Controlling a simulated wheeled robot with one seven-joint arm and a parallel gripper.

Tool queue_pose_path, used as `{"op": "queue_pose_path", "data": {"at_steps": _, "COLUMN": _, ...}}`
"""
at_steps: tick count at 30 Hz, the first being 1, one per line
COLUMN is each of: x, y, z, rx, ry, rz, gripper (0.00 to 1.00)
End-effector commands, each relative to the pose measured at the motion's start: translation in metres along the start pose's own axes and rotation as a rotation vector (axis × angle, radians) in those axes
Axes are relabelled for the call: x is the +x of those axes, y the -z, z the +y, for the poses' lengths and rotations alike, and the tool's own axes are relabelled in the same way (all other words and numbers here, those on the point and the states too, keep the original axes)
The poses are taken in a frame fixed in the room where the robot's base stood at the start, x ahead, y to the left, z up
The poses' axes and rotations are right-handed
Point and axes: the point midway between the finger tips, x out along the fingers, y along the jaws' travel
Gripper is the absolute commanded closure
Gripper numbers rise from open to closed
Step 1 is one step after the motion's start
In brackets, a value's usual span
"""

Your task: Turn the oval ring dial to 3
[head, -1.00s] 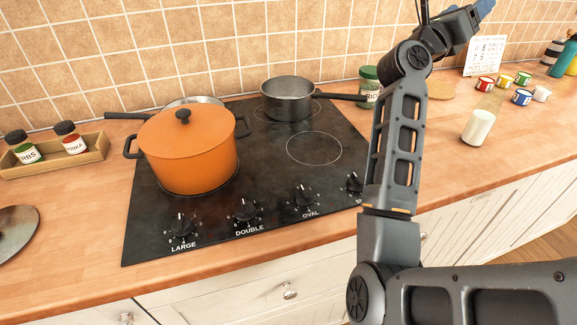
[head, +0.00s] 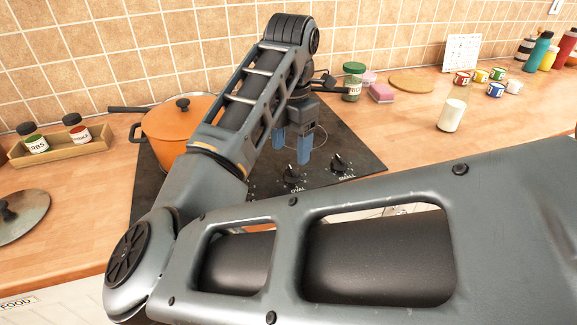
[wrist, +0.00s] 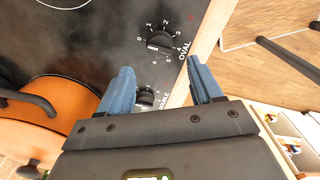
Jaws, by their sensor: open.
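The oval ring dial (head: 292,180) is a black knob on the cooktop's front strip, above the label OVAL. In the wrist view the dial (wrist: 158,40) shows with numbers around it and a pale mark on the knob; I cannot tell surely which number it points to. My gripper (head: 292,150) has blue fingers, open and empty, pointing down above and slightly behind the dial. In the wrist view my gripper (wrist: 160,66) has its fingertips apart, with the oval dial beyond them. The dial appears untouched.
The small dial (head: 340,163) sits to the right. The double dial (wrist: 147,98) shows between the fingers in the wrist view. An orange pot (head: 165,130) stands left on the cooktop (head: 355,150). A white cup (head: 451,115) stands on the counter at right.

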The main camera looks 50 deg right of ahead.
Motion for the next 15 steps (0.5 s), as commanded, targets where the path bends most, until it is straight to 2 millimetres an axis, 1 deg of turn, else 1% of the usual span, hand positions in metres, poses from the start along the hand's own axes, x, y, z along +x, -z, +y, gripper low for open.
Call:
{"op": "queue_pose_path", "data": {"at_steps": 6, "x": 0.034, "y": -0.001, "z": -0.001, "rx": -0.002, "ry": 0.004, "rz": -0.003, "gripper": 0.35}}
{"op": "queue_pose_path", "data": {"at_steps": 9, "x": 0.046, "y": -0.001, "z": -0.001, "rx": -0.002, "ry": 0.003, "rz": -0.005, "gripper": 0.35}}
{"op": "queue_pose_path", "data": {"at_steps": 12, "x": 0.055, "y": -0.002, "z": -0.001, "rx": 0.000, "ry": 0.002, "rz": -0.005, "gripper": 0.35}}
{"op": "queue_pose_path", "data": {"at_steps": 15, "x": 0.060, "y": -0.001, "z": -0.001, "rx": 0.000, "ry": 0.001, "rz": -0.004, "gripper": 0.35}}
